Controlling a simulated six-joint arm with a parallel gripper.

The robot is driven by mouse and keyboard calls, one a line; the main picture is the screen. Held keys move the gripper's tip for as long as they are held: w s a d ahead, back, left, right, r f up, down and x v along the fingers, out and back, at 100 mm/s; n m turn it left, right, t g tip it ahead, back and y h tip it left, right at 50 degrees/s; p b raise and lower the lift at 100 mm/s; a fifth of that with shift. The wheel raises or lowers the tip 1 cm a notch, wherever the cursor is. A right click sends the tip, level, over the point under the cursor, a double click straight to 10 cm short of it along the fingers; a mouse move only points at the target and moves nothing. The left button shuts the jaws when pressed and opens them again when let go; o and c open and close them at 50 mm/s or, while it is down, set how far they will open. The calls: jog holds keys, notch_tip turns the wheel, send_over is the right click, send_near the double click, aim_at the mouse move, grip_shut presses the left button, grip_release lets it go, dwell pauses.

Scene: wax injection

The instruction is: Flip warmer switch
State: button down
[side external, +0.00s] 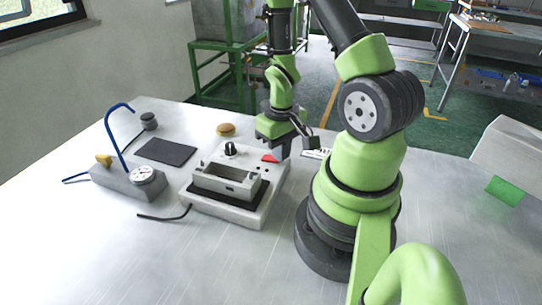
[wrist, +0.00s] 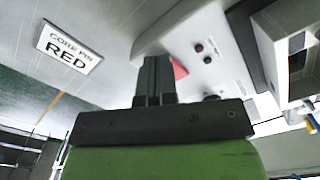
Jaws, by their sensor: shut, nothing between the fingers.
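The warmer (side external: 274,188) is a white box with a black knob (side external: 231,149) and a grey metal block (side external: 226,181) on top. Its red switch (side external: 269,158) sits near the back right corner. My gripper (side external: 281,153) is shut and empty, pointing down beside the switch at that corner. In the wrist view the shut fingers (wrist: 157,60) partly hide the red switch (wrist: 180,68). The warmer's white panel (wrist: 218,35) carries two small round marks. I cannot tell whether the fingers touch the switch, nor which way it is set.
A "CORE PIN RED" label (wrist: 69,47) lies on the table beside the warmer. The front table is clear.

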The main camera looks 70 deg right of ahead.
jog(key=shift+f, duration=0.2)
jog(key=shift+r, duration=3.5)
jog(key=shift+r, duration=0.15)
jog(key=w+a+r+t, duration=0.35)
jog(key=a+r, duration=0.35)
jog(key=r, duration=0.4)
jog(key=s+a+r+n+t+y, duration=0.2)
jog(key=s+a+r, duration=0.3)
jog(key=a+r, duration=0.3)
jog(key=shift+s+r+t, duration=0.15)
jog(key=shift+s+t, duration=0.05)
jog(key=shift+t, duration=0.65)
